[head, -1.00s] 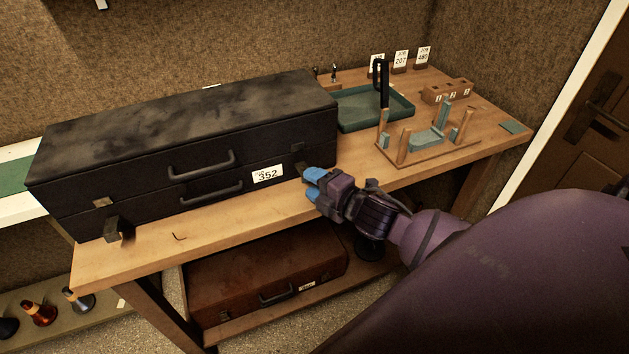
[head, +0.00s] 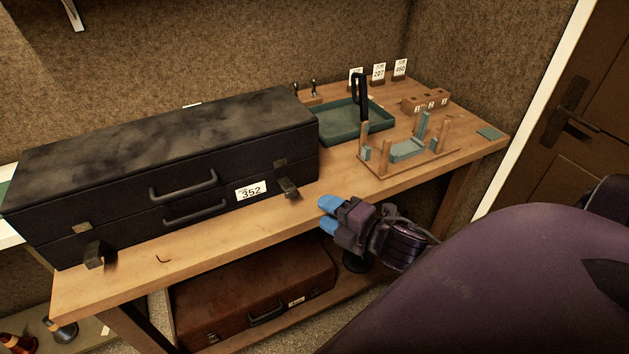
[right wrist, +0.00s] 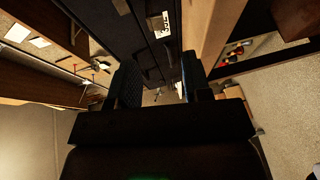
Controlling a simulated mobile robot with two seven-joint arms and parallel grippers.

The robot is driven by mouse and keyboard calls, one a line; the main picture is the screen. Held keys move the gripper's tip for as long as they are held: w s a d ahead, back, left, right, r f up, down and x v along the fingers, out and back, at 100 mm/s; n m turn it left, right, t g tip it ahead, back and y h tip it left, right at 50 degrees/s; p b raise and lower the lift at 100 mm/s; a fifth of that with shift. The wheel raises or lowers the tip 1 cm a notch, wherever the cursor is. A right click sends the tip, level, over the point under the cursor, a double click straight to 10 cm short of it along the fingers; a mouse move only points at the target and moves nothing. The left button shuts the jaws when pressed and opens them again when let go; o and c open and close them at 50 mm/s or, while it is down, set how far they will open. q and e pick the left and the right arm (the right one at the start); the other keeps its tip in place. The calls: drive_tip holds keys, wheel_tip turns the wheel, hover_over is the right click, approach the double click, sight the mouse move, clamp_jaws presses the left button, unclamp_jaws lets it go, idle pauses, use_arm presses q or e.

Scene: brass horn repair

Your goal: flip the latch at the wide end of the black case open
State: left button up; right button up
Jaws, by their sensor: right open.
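The long black case (head: 110,165) lies on the bench with its lid down and its handles facing me. Its right latch (head: 288,188) hangs down and outward, apart from the small catch plate (head: 280,163) on the lid. Its left latch (head: 95,252) also hangs down and away from its plate. My right gripper (head: 328,215) is open and empty, off the bench's front edge, to the right of and below the right latch, not touching it. In the right wrist view, the black case (right wrist: 135,40) runs past the parted fingers (right wrist: 158,85). My left gripper is out of view.
A green tray (head: 355,128) and a wooden stand with pegs (head: 408,158) occupy the bench's right part. A small hooked piece (head: 163,260) lies on the bench (head: 200,244) before the case. A brown case (head: 255,290) sits on the shelf below. Number cards stand at the back.

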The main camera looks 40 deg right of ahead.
drive_tip(key=shift+v, duration=1.15)
drive_tip(key=shift+f, duration=0.1)
drive_tip(key=s+a+f+m+g+h, duration=0.1)
drive_tip(key=s+a+f+m+g, duration=0.1)
drive_tip(key=f+m, duration=0.7)
drive_tip(key=s+a+f+m+g+h, duration=0.1)
drive_tip(key=s+a+f+m, duration=0.3)
drive_tip(key=f+m, duration=0.5)
drive_tip(key=shift+s+a+f+g+h, duration=0.3)
drive_tip(key=shift+s+a+g+h, duration=0.1)
drive_tip(key=shift+g, duration=0.4)
drive_tip(key=shift+c, duration=0.2)
